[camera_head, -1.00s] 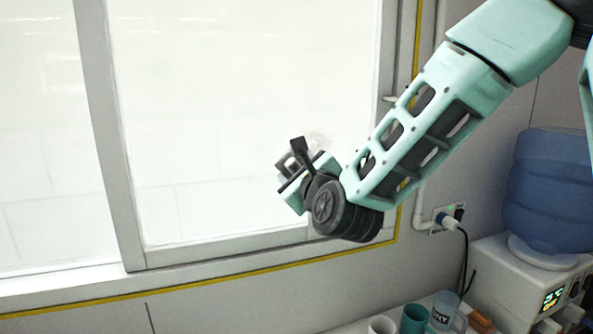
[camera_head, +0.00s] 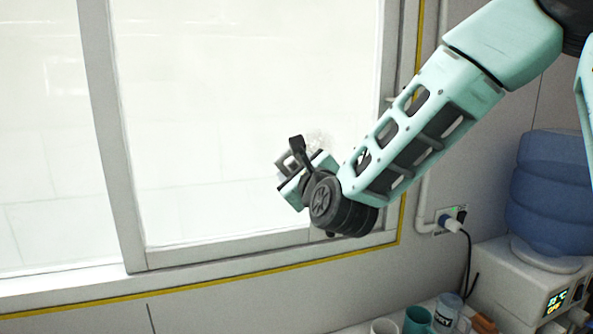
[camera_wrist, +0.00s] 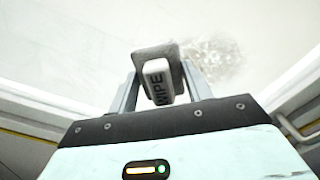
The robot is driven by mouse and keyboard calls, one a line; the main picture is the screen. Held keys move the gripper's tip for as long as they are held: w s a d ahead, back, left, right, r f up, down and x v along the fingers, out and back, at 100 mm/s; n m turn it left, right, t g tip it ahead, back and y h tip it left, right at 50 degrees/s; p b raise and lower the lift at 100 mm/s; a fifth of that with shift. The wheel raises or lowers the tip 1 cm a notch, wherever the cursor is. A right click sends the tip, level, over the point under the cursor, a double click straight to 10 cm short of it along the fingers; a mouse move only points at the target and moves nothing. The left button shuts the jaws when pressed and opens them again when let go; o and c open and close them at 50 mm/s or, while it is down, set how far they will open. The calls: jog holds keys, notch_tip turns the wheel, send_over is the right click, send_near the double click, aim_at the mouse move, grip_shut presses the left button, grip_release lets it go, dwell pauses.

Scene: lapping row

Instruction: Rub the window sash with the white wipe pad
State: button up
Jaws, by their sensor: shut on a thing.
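The window sash (camera_head: 122,160) is a grey-white frame around bright glass. A faint greyish smudge (camera_wrist: 215,55) shows on the glass in the wrist view, just right of the pad; it also shows faintly behind my gripper in the head view (camera_head: 322,140). The wipe pad (camera_wrist: 158,82), with a white grip lettered WIPE and a grey face, sits between my gripper's fingers (camera_wrist: 162,92). My gripper (camera_head: 289,172) is shut on it, in front of the lower right part of the glass. The pad's face is at or close to the glass; I cannot tell if it touches.
A blue water bottle (camera_head: 550,195) stands on a white dispenser (camera_head: 520,285) at the right. A teal cup (camera_head: 417,320) and other cups stand on the counter below. A plugged socket (camera_head: 450,219) is on the wall. The glass to the left is clear.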

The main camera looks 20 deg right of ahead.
aim_at(295, 158)
jog(key=shift+w, duration=0.1)
jog(key=shift+d, duration=5.55)
jog(key=shift+w+r+p, duration=0.1)
jog(key=shift+r+p, duration=0.7)
jog(key=shift+r, duration=0.2)
jog(key=shift+a+f+b, duration=0.2)
jog(key=shift+a+b, duration=2)
jog(key=shift+a, duration=3.05)
jog(key=shift+a+r, duration=0.1)
jog(key=shift+a, duration=0.2)
jog(key=shift+r+p, duration=0.35)
jog(key=shift+r, duration=0.5)
jog(key=shift+d+b, duration=1.1)
jog(key=shift+d, duration=4.45)
